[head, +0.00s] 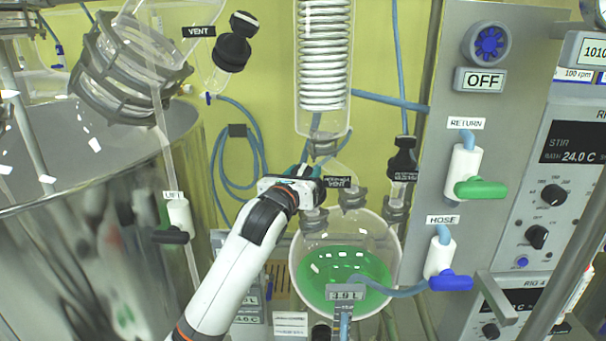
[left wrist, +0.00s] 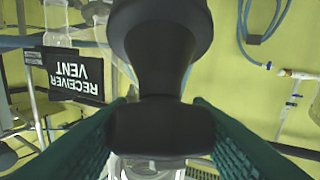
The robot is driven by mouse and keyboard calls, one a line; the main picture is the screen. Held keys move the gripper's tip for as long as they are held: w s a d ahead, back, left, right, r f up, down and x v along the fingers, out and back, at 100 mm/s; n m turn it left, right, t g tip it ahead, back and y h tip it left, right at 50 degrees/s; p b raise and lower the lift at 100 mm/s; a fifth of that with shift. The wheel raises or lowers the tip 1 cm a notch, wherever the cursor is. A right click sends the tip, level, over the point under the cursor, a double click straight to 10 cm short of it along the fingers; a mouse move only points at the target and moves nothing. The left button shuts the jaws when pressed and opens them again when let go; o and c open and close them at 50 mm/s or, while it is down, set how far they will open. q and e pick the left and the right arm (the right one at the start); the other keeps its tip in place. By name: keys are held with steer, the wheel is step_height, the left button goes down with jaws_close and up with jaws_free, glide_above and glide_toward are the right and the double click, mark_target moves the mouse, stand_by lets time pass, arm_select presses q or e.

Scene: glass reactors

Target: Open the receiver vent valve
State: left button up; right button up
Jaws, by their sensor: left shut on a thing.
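My left gripper (head: 308,176) reaches in from the lower left, beside the neck of the round receiver flask (head: 345,235) with green liquid. In the left wrist view its two dark green fingers (left wrist: 160,132) are shut on the black knob of the receiver vent valve (left wrist: 160,50), one finger on each side. The black "RECEIVER VENT" label (left wrist: 75,75) shows upside down just left of the knob; in the head view the label (head: 338,182) is right of the gripper. The gripper hides the knob in the head view. My right gripper is not in view.
A glass condenser coil (head: 324,60) hangs above the flask. Another black valve (head: 402,165) stands to the right. A large reactor vessel (head: 90,220) fills the left side. The panel (head: 500,150) on the right carries green and blue handles. A blue hose (head: 245,165) loops behind.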

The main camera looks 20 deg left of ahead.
arm_select(q)
steer(key=n+y+p, duration=0.2)
steer(key=n, duration=0.1)
steer(key=n+g+y+p, duration=0.1)
steer(key=n+y+p, duration=0.1)
steer(key=y, duration=0.1)
steer(key=shift+r+n, duration=0.2)
steer(key=shift+n, duration=0.2)
steer(key=n+g+y+p, duration=0.2)
steer(key=n, duration=0.1)
steer(key=n+g+y+p, duration=0.3)
steer(key=n, duration=0.1)
steer(key=shift+n+y+p, duration=0.3)
steer(key=shift+p, duration=0.05)
steer(key=n+g+p, duration=0.1)
steer(key=n+g, duration=0.1)
steer(key=shift+f+n+g+y, duration=0.15)
steer(key=shift+n+g+y, duration=0.15)
steer(key=shift+n+y, duration=0.1)
steer(key=shift+s+a+f+n+g, duration=0.1)
steer(key=shift+n+g, duration=0.85)
steer(key=shift+g, duration=0.05)
steer(key=shift+s+f+n+g, duration=0.1)
steer(key=shift+n+g, duration=0.85)
steer(key=shift+g, duration=0.05)
steer(key=o, duration=1)
steer(key=shift+w, duration=0.1)
